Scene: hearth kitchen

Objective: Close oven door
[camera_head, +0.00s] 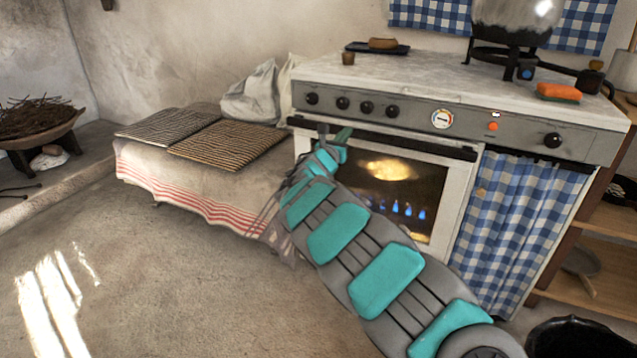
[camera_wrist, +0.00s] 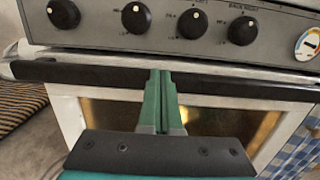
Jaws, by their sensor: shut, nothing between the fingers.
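The oven door (camera_head: 455,200) is white-framed with a dark window, and a flame and a lit round shape show through the glass. It stands upright under the control panel, shut or nearly so; I cannot tell whether a small gap is left. Its dark handle bar (camera_wrist: 80,73) runs across the top and also shows in the head view (camera_head: 400,141). My gripper (camera_wrist: 160,75) is shut and empty, with its green fingertips at the handle's middle in the wrist view. I cannot tell whether they touch it. In the head view my arm covers the door's left part.
Black knobs (camera_head: 366,107) line the control panel above the door. A blue checked curtain (camera_head: 515,225) hangs to the right. A cloth-covered bench (camera_head: 190,185) with woven mats (camera_head: 228,142) stands left. The floor (camera_head: 150,290) at left front is clear.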

